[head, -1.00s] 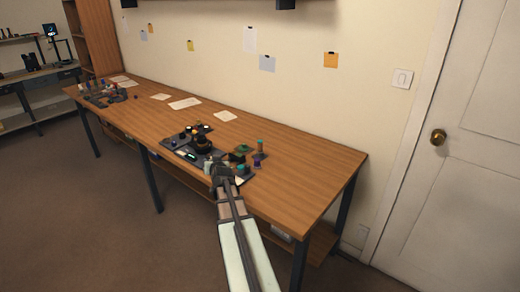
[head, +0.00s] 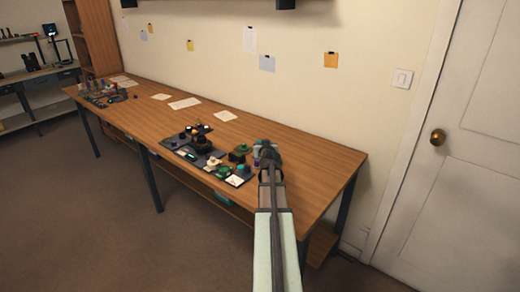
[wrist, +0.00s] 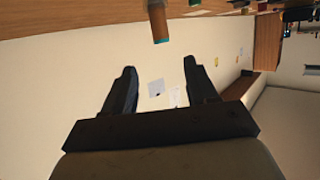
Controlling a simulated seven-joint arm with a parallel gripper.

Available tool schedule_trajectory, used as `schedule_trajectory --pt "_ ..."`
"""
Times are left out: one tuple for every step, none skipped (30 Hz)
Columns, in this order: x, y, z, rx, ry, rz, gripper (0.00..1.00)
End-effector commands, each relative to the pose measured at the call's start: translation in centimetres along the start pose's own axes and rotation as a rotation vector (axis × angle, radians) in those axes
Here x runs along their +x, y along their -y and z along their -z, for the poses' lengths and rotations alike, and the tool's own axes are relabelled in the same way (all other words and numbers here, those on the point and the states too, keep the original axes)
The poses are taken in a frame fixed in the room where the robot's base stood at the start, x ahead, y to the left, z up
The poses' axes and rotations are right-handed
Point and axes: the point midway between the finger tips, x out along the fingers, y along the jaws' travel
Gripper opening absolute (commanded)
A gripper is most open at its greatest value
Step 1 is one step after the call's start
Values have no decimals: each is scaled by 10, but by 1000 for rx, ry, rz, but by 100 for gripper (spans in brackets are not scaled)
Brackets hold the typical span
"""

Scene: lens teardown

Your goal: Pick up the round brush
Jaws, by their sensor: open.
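A short brown cylinder with a teal end (wrist: 159,22) shows at the top of the wrist view, against the wooden table; it may be the round brush, but I cannot tell for sure. My gripper (wrist: 160,66) is open, with nothing between its fingers. The cylinder lies ahead of the gap between the fingertips and apart from them. In the head view my gripper (head: 268,155) is over the right part of the bench and hides some of the small items there.
The wooden bench (head: 310,170) is clear to the right of my gripper. Dark trays with small parts (head: 200,148) lie to its left, with a green item (head: 239,151) close by. The wall (head: 300,100) stands behind the bench.

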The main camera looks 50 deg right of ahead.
Motion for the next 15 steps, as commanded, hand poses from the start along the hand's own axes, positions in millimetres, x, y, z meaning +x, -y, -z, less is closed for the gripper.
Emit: schedule_trajectory --pt "13 0 1 0 1 0 57" --pt "19 0 1 0 1 1 57" --pt "26 0 1 0 1 1 57" --pt "32 0 1 0 1 0 57" --pt "36 0 0 0 1 0 57" --pt "43 0 0 0 1 0 57" --pt "47 0 0 0 1 0 57" --pt "50 0 0 0 0 0 57" --pt "53 0 0 0 0 0 57" --pt "55 0 0 0 0 0 57" --pt "56 0 0 0 0 0 57" --pt "57 0 0 0 0 0 57" --pt "58 0 -1 0 0 0 57" --pt "59 0 -1 0 0 0 57" --pt "61 1 -1 0 0 0 57"
